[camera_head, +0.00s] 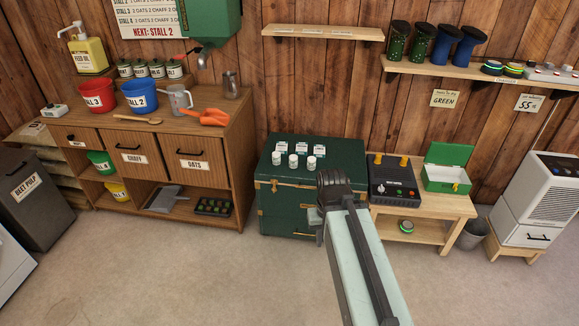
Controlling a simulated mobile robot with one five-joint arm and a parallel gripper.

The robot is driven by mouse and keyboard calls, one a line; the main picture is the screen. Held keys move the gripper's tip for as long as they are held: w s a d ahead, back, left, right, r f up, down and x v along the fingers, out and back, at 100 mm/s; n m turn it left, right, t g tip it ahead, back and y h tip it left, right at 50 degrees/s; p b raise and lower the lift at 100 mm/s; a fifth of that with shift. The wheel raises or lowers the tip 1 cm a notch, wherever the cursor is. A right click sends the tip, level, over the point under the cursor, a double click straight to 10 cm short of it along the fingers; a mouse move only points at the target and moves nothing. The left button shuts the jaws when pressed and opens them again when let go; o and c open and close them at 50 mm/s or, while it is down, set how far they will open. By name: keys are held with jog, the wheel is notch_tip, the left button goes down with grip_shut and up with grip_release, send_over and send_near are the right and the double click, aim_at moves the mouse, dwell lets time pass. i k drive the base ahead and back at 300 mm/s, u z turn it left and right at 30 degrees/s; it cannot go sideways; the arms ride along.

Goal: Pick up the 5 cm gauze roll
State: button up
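Three small white cylinders stand upright in a row on the green trunk (345,150), with three white label cards behind them. The print on the cards is too small to read, so I cannot tell which roll is 5 cm. My arm reaches up from the bottom right. My gripper (316,217) is near the trunk's front right, apart from the rolls and lower in the picture. Its fingers are mostly hidden, so its opening does not show.
A wooden cabinet (240,125) with buckets and an orange scoop (204,116) stands left. A low table (455,205) with a black device (392,182) and an open green box (447,168) stands right of the trunk. A shelf (325,33) hangs above. The front floor is clear.

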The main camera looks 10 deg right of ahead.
aim_at(293, 158)
jog(key=u, duration=0.1)
jog(key=i, duration=1)
jog(key=z, duration=0.05)
